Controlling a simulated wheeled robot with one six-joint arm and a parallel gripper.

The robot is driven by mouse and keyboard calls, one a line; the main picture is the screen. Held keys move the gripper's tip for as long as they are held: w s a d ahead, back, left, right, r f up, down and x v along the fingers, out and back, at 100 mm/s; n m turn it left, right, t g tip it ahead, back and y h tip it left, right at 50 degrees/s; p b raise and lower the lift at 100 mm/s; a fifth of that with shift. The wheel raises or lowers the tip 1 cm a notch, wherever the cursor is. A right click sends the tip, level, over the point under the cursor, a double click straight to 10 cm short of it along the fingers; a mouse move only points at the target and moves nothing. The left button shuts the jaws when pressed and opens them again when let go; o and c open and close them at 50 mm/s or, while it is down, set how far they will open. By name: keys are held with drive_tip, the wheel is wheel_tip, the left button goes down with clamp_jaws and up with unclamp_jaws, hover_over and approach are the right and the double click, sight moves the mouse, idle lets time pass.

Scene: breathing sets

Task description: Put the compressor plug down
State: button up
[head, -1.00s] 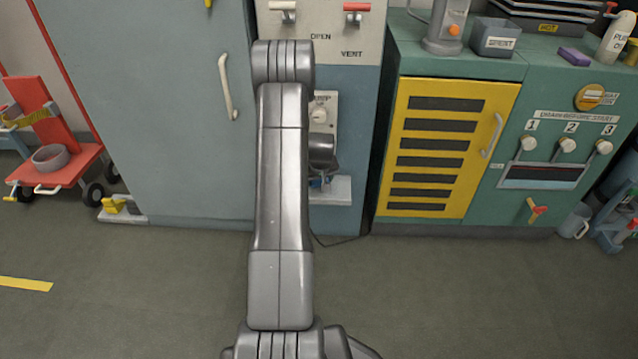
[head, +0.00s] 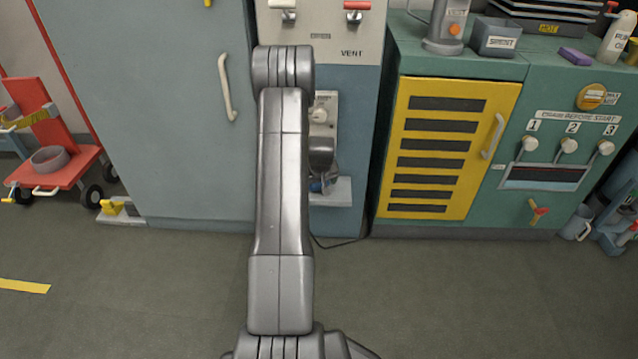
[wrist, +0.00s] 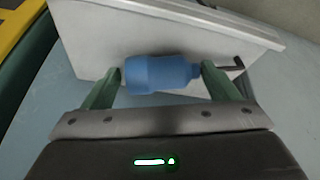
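The compressor plug, a blue stepped cylinder (wrist: 160,73), lies sideways between the two green fingers of my gripper (wrist: 163,72) in the wrist view. One fingertip meets each end of it, so my gripper looks shut on it lengthwise. A pale shelf (wrist: 100,45) is right behind the plug; whether the plug touches it I cannot tell. In the head view the plug shows as a small blue patch (head: 316,187) just at the shelf (head: 335,193), below my dark wrist. My arm hides much of that spot.
A blue-grey panel with a white upper part and a red lever (head: 357,6) stands behind the shelf. A grey cabinet (head: 180,110) is on the left, a green cabinet with a yellow louvred door (head: 445,150) on the right. A dark hook (wrist: 239,64) sticks out beside the right finger.

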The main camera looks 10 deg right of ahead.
drive_tip(key=shift+r, duration=0.1)
drive_tip(key=shift+r, duration=0.25)
drive_tip(key=p+v, duration=0.4)
drive_tip(key=v, duration=0.8)
drive_tip(key=shift+r, duration=0.3)
drive_tip(key=b+x, duration=0.4)
drive_tip(key=x, duration=0.9)
drive_tip(key=shift+s+f, duration=0.15)
drive_tip(key=shift+f, duration=0.1)
drive_tip(key=shift+r+p, duration=0.3)
drive_tip(key=shift+r, duration=0.15)
